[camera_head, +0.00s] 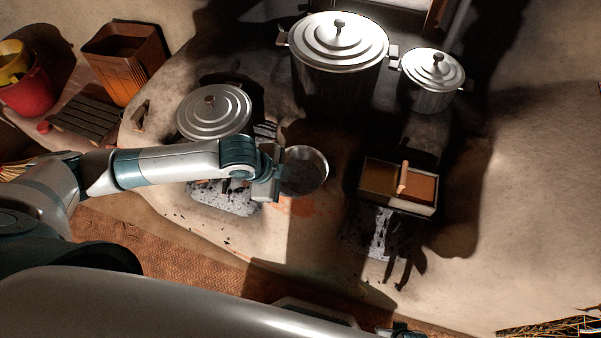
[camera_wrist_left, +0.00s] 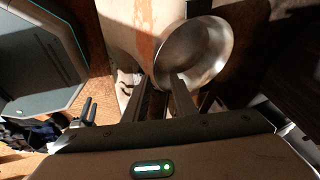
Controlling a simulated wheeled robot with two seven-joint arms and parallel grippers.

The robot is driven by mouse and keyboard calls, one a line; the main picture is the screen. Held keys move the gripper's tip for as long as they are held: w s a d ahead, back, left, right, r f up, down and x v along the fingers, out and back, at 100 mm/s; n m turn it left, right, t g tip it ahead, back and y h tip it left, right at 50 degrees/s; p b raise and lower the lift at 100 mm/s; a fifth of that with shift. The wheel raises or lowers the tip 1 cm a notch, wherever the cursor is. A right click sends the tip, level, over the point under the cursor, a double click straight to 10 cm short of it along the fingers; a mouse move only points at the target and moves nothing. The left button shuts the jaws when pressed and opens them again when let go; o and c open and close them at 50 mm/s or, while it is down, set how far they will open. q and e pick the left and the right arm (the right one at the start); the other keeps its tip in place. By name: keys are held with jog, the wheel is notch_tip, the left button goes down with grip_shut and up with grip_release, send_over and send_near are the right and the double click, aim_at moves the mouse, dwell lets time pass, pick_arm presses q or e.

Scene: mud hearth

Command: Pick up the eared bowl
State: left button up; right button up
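The eared bowl (camera_head: 305,172) is a round, shallow metal bowl near the middle of the head view. It also shows in the left wrist view (camera_wrist_left: 205,50), with a small ear at its top edge. My left gripper (camera_head: 272,185) is at the bowl's left side. In the left wrist view my left gripper's fingers (camera_wrist_left: 166,84) stand close together at the bowl's near rim, one overlapping the inside and one outside. Whether they press on the rim is unclear. The gripper hides part of the near rim. My right gripper does not show.
A lidded pot (camera_head: 212,112) stands behind my left arm. A large pot (camera_head: 338,45) and a smaller pot (camera_head: 432,75) stand at the back. A divided box (camera_head: 398,187) lies right of the bowl. The hearth's right side is bare.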

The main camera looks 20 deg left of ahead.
pick_arm(q)
jog(key=f, duration=0.4)
jog(key=shift+w+d, duration=0.15)
jog(key=shift+w, duration=0.1)
jog(key=shift+w+d+f, duration=0.15)
jog(key=shift+w+f, duration=0.05)
jog(key=shift+f, duration=0.25)
grip_shut()
